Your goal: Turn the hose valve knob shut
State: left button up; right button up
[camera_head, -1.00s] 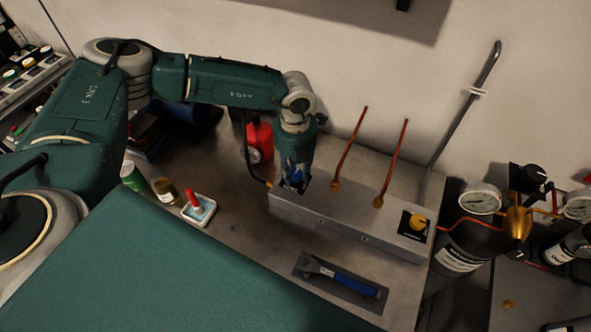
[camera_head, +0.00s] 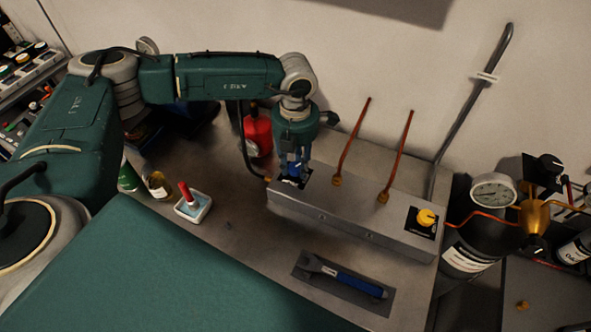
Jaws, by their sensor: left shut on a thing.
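A long grey metal box (camera_head: 345,213) stands on the bench, with a black plate (camera_head: 305,174) on top of its left end. My left gripper (camera_head: 292,178) points down at this plate and is shut on the hose valve knob there. The fingers hide most of the knob, so its angle cannot be read. A dark hose (camera_head: 246,150) runs down to a brass fitting (camera_head: 268,178) at the box's left end. A yellow knob (camera_head: 427,217) sits on another black plate at the right end, apart from my gripper. My right gripper is not in view.
Two copper tubes (camera_head: 398,155) rise from the box just right of my gripper. A red container (camera_head: 258,133) stands behind it. A blue-handled wrench (camera_head: 345,282) lies in front, and gauges (camera_head: 493,191) stand at the right. A small tray (camera_head: 193,208) is at the left.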

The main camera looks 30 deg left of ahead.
aim_at(295, 167)
pick_arm(q)
jog(key=m+b, duration=0.8)
jog(key=shift+w+f, duration=0.15)
jog(key=shift+r+m+b, duration=0.15)
jog(key=shift+m+b, duration=0.8)
jog(key=shift+m, duration=0.1)
jog(key=shift+r+m+b, duration=0.1)
jog(key=shift+m+b, duration=0.8)
jog(key=shift+m, duration=0.15)
jog(key=o, duration=1.1)
jog(key=shift+o, duration=0.4)
notch_tip(295, 167, up, 12)
